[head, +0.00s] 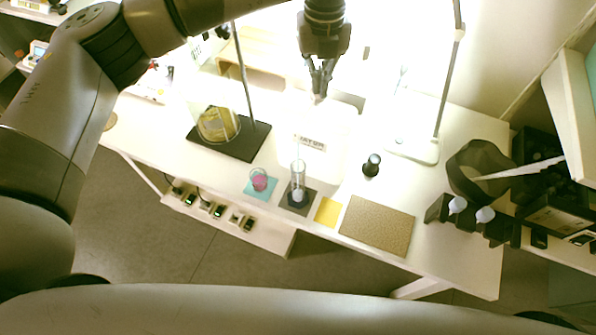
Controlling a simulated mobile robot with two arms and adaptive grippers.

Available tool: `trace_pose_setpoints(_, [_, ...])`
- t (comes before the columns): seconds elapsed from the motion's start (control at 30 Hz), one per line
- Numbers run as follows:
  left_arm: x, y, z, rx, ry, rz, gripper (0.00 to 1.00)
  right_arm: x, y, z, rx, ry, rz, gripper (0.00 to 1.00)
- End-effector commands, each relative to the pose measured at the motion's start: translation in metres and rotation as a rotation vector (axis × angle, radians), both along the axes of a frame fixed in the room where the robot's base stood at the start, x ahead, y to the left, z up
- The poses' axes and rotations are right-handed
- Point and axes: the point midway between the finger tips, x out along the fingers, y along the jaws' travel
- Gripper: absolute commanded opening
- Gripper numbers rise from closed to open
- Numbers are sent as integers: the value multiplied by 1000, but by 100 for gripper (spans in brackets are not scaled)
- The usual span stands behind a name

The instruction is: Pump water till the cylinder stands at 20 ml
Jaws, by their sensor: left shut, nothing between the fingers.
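My left gripper (320,88) points down over the back middle of the white table, its fingers together and empty. Its tips are at the top of a pale container labelled with letters that look like "WATER" (312,143). The container's outline is washed out by glare. A clear cylinder (298,180) stands upright on a dark square mat (297,203) in front of it. Its level and markings are too small to read. My right gripper does not show.
A small vessel with pink contents (259,181) stands on a teal mat (249,190). A dark bottle (371,165), a yellow pad (328,211) and a brown board (377,226) lie to the right. Stands with rods (243,139) (425,152) rise on both sides.

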Motion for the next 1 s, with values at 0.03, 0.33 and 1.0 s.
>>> trace_pose_setpoints(0.03, [-1,0,-4,2,2,0,0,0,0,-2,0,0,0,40])
trace_pose_setpoints(0.33, [-1,0,-3,2,4,0,0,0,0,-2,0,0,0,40])
trace_pose_setpoints(1.0, [-1,0,25,2,2,0,0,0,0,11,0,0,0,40])
